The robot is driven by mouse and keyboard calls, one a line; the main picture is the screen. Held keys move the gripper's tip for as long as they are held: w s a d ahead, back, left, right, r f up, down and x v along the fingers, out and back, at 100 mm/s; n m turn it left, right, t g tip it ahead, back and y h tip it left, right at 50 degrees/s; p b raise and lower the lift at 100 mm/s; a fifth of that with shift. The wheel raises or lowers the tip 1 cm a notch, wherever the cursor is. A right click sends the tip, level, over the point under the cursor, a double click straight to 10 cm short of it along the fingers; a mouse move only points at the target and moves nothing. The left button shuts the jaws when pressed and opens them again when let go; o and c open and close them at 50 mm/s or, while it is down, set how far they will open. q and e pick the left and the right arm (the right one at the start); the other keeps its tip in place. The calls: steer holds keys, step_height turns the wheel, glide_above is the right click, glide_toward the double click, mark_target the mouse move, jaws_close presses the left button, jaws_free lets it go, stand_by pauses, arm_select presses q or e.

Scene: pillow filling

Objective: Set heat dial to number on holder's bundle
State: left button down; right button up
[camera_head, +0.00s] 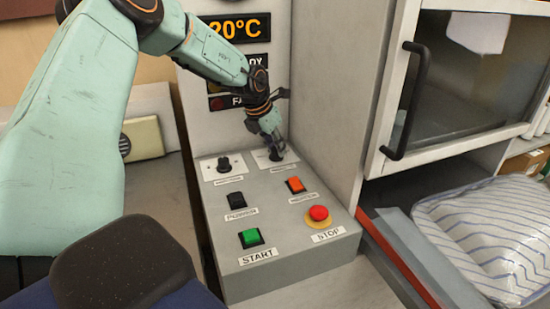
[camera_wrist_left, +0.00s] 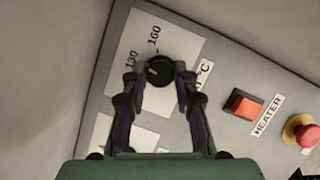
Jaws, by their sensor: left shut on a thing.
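The heat dial (camera_wrist_left: 158,72) is a black round knob on a white plate with the numbers 130 and 160 and a °C mark. It sits at the back right of the grey control panel (camera_head: 283,211). My left gripper (camera_head: 276,146) is at this dial in the head view. In the left wrist view its two fingers (camera_wrist_left: 160,80) are shut on the knob, one on each side. The dial's pointer is too small to read surely. In the head view the dial is mostly hidden by the fingers. No bundle number can be read, and my right gripper does not show.
The panel also has a second black knob (camera_head: 224,163), a POWER switch (camera_head: 236,200), an orange HEATER switch (camera_head: 295,184), a green START button (camera_head: 250,237) and a red STOP button (camera_head: 319,213). A display (camera_head: 240,27) reads 20°C. A striped pillow (camera_head: 485,235) lies right, below the oven door (camera_head: 455,75).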

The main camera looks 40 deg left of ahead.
arm_select(q)
steer(key=shift+f+m+h+b, duration=0.1)
steer(key=shift+m+h+b, duration=0.5)
steer(key=shift+m+b, duration=1.2)
steer(key=c, duration=1)
jaws_free()
steer(key=shift+c, duration=0.2)
steer(key=shift+r, duration=0.2)
steer(key=v, duration=1.1)
steer(key=shift+r, duration=0.4)
steer(key=shift+a, duration=0.1)
